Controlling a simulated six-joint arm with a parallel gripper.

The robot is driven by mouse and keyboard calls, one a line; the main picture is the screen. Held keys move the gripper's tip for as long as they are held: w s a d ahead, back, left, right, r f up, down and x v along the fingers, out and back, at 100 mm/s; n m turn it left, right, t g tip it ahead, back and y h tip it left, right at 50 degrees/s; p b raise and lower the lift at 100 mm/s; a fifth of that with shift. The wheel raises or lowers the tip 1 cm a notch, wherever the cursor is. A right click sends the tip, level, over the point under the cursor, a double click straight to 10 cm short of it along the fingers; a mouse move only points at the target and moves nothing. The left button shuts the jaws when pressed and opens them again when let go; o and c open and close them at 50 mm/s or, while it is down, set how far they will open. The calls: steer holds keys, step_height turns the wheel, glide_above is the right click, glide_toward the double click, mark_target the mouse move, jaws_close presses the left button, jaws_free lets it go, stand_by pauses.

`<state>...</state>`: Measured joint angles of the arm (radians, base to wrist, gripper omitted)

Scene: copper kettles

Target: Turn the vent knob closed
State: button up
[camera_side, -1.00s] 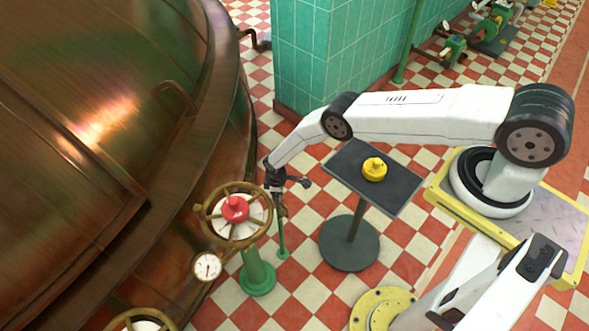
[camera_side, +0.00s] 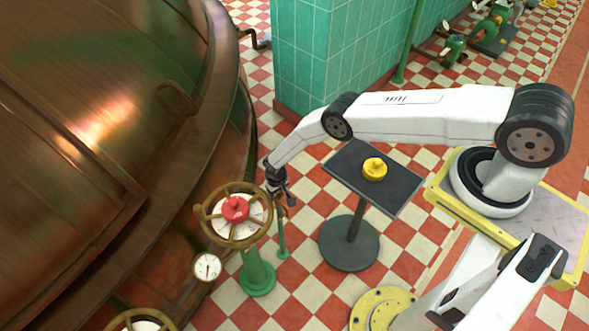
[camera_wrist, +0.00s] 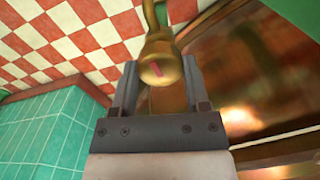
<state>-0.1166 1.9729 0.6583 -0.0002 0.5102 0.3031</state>
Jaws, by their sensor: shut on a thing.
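A brass knob (camera_wrist: 158,68) with a red stripe on its end face shows at the top middle of the wrist view. My gripper (camera_wrist: 160,75) has one finger on each side of it and is shut on it. The red stripe is tilted slightly from the finger direction. In the side view my gripper (camera_side: 281,194) is at the top of a thin green post (camera_side: 282,240), just right of the brass handwheel. The knob is mostly hidden there by the gripper.
The brass handwheel (camera_side: 250,240) with a red hub (camera_side: 235,208) stands close left of my gripper, before the large copper kettle (camera_side: 90,200). A gauge (camera_side: 207,267) is below it. A black stand (camera_side: 345,180) with a yellow object (camera_side: 374,169) stands to the right. A green tiled pillar (camera_side: 310,60) is behind.

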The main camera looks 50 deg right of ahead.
mark_target(278, 194)
steer(key=shift+m, duration=0.5)
steer(key=o, duration=1.3)
steer(key=shift+r, duration=0.25)
steer(key=shift+r, duration=3.65)
steer(key=shift+r, duration=0.1)
